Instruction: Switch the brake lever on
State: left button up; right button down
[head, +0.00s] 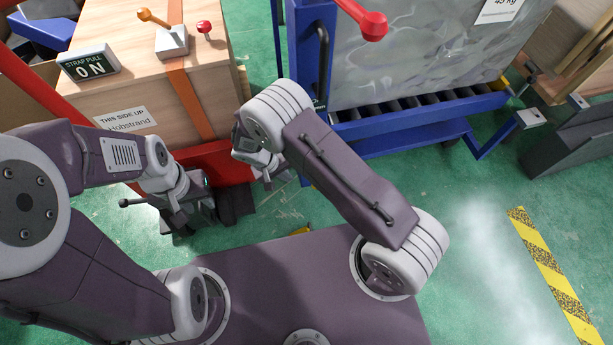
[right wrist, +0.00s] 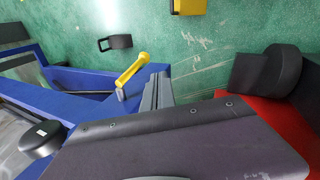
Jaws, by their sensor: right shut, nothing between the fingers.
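A yellow lever (right wrist: 133,68) sits on the blue cart frame in the right wrist view. It stands tilted, its round knob toward the upper right; I cannot tell whether it is the brake lever. My right gripper (right wrist: 158,90) is shut and empty, with its grey fingertips just right of the lever; I cannot tell whether they touch it. In the head view the right gripper (head: 272,178) is low between the crate and the blue cart, partly hidden by my arm, and the yellow lever does not show. My left gripper (head: 180,218) hangs in front of the crate; its fingers are unclear.
A wooden crate (head: 130,60) on a red base carries an orange-handled lever (head: 155,20), a small red knob (head: 204,27) and a "STRAP PULL ON" sign (head: 90,63). The blue cart (head: 400,130) holds a grey block (head: 430,60). A red-knobbed lever (head: 370,24) stands above it.

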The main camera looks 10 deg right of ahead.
jog(key=w+d+f+b, duration=0.1)
jog(key=d+f+b, duration=0.6)
jog(key=f, duration=0.2)
jog(key=shift+w+d+f, duration=0.2)
jog(key=shift+w+f, duration=0.05)
jog(key=shift+w, duration=0.1)
jog(key=shift+f+b, duration=0.1)
jog(key=shift+b, duration=0.2)
